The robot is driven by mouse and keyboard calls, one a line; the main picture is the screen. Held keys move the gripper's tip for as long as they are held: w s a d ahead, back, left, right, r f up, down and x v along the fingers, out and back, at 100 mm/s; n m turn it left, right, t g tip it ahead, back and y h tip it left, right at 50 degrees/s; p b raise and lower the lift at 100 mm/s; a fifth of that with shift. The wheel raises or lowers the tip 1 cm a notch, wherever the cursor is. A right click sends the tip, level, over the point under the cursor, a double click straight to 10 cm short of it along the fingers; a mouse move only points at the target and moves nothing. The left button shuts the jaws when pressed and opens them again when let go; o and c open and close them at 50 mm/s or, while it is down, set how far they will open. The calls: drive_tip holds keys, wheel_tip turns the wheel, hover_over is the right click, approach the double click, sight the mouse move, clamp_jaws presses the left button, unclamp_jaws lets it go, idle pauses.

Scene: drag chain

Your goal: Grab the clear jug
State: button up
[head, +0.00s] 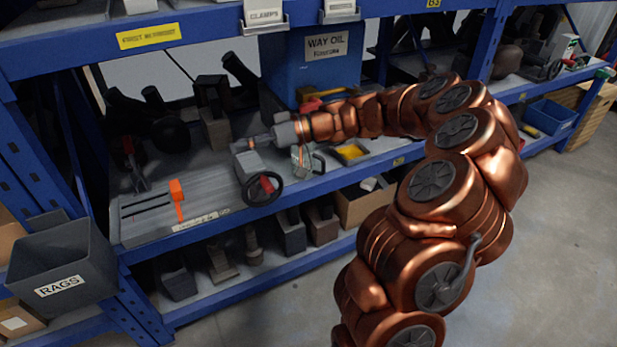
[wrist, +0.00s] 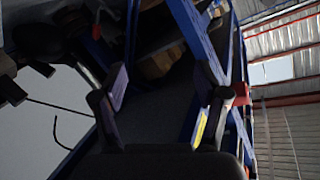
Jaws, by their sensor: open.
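What looks like the clear jug (head: 303,158) stands on the middle shelf in the head view, small and see-through, with a handle on its right side. It is just below my wrist, which partly covers it. My gripper (head: 245,145) points left above the shelf, past the jug and over a grey device with a black handwheel. In the wrist view my gripper (wrist: 160,108) has its two fingers spread apart with nothing between them. I cannot make out the jug in the wrist view, which is dark.
The grey handwheel device (head: 250,167) stands left of the jug. A yellow tray (head: 352,152) lies to its right. A blue way oil box (head: 318,70) stands behind. The blue shelf edge (head: 340,183) runs in front.

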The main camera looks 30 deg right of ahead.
drive_tip(key=w+d+f+m+t+h+b, duration=0.1)
drive_tip(key=w+d+f+t+b, duration=0.15)
drive_tip(key=d+f, duration=0.45)
drive_tip(key=w+d+f+m+t+h+b, duration=0.15)
drive_tip(key=d+f+t, duration=0.25)
drive_tip(key=d, duration=0.6)
drive_tip(key=m+t+h+b, duration=0.2)
drive_tip(key=t+h+b, duration=0.1)
drive_tip(key=h, duration=0.1)
approach(318, 157)
drive_tip(key=w, duration=0.4)
drive_tip(key=shift+n, duration=0.25)
drive_tip(key=x, duration=0.2)
drive_tip(key=b+x, duration=0.1)
drive_tip(key=x, duration=0.1)
drive_tip(key=a+x, duration=0.1)
drive_tip(key=x, duration=0.1)
drive_tip(key=shift+w+a+f, duration=0.1)
drive_tip(key=shift+a+f, duration=0.05)
drive_tip(key=shift+f, duration=0.2)
drive_tip(key=shift+w+a, duration=0.2)
drive_tip(key=shift+w, duration=0.35)
clamp_jaws()
